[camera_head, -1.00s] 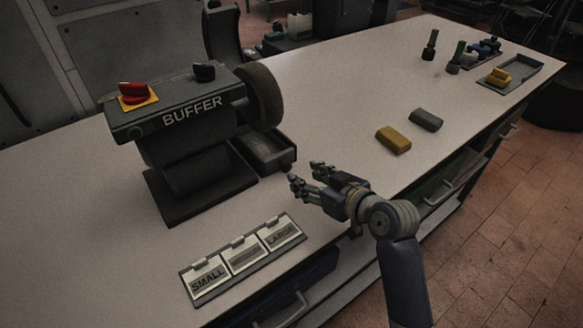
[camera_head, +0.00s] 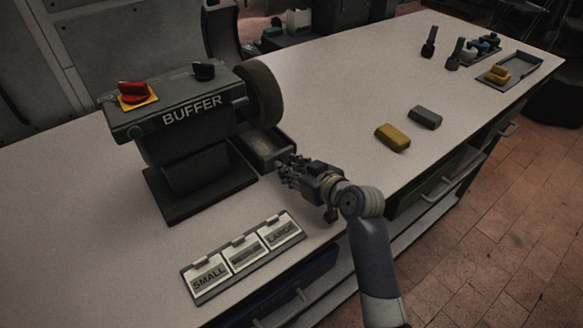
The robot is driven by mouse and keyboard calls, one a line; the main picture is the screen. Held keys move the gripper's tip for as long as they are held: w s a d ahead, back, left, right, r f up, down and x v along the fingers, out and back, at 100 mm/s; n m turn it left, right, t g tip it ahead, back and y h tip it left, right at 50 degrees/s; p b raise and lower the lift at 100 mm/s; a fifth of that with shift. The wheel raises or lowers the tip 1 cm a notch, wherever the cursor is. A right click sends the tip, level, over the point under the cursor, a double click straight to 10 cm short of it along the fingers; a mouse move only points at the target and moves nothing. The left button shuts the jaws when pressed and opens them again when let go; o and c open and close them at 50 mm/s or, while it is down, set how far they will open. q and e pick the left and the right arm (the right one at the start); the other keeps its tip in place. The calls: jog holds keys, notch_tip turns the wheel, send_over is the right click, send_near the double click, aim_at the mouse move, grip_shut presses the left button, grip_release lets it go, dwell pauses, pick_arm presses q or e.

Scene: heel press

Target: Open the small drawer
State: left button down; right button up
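A small dark drawer (camera_head: 262,146), like an open-topped tray, sits on the white table beside the base of the buffer (camera_head: 190,125), below its wheel. Its front end faces my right gripper (camera_head: 284,172). The fingers of that gripper are at the front end and hide the knob there. I cannot tell whether they are closed on it. My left gripper is not in view.
A SMALL/MEDIUM/LARGE label panel (camera_head: 243,257) lies at the table's near edge. A yellow block (camera_head: 393,138) and a grey block (camera_head: 425,117) lie to the right. Larger drawers with bar handles (camera_head: 440,188) are under the table. Bottles and a tray (camera_head: 525,68) stand far right.

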aim_at(321, 210)
grip_shut()
jog(key=shift+s+d+p, duration=0.3)
jog(key=shift+s, duration=0.05)
jog(key=s+d+p, duration=0.1)
jog(key=s+d, duration=0.1)
jog(key=s+d+p, duration=0.1)
jog(key=s+d, duration=0.1)
jog(key=s, duration=0.1)
jog(key=s+d, duration=0.1)
jog(key=s, duration=0.2)
jog(key=shift+d+p, duration=0.4)
jog(key=shift+s+d, duration=0.25)
jog(key=shift+s, duration=0.15)
jog(key=o, duration=0.7)
grip_release()
